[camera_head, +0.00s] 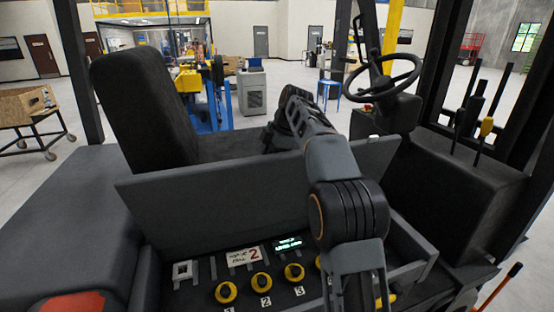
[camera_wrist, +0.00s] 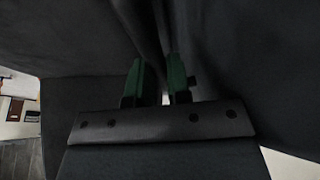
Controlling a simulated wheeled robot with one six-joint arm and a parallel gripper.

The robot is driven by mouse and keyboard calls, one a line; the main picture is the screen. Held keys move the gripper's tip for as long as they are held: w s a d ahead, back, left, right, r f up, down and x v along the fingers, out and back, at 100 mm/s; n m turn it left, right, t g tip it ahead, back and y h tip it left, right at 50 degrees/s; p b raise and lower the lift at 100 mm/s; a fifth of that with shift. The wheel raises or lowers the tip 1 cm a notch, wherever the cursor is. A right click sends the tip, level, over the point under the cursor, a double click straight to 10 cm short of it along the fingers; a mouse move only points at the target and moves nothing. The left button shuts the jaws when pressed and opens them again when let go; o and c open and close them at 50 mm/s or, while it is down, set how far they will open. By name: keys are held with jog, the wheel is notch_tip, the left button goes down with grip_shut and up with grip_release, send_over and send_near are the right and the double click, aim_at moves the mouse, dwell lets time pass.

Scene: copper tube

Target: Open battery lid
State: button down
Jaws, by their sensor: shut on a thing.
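The battery lid (camera_head: 250,200) is a long dark grey panel, tilted up nearly upright across the middle of the head view. Below it the battery compartment is uncovered, with yellow round caps (camera_head: 261,283) and a small lit display (camera_head: 288,244). My arm comes up from the bottom right and reaches over the lid toward the seat side. My gripper (camera_wrist: 157,75) shows in the wrist view by its green fingers, with a narrow dark edge between them. It appears shut on the lid's edge. In the head view the fingertips are hidden.
A black seat (camera_head: 145,105) stands behind the lid at left. A steering wheel (camera_head: 383,78) and a lever console (camera_head: 460,180) are at right. A dark grey cover (camera_head: 65,225) lies at left. A cart with a box (camera_head: 30,107) stands farther left.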

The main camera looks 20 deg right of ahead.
jog(key=shift+w+f, duration=0.3)
jog(key=shift+f, duration=0.1)
jog(key=c, duration=1.4)
grip_release()
jog(key=shift+c, duration=0.2)
jog(key=shift+o, duration=1.4)
jog(key=shift+w+a+f, duration=0.1)
jog(key=shift+w+f, duration=0.05)
jog(key=shift+w, duration=0.35)
jog(key=shift+o, duration=0.3)
jog(key=shift+s+r, duration=0.2)
jog(key=shift+s, duration=0.05)
jog(key=shift+p+v, duration=0.75)
jog(key=shift+v, duration=3.05)
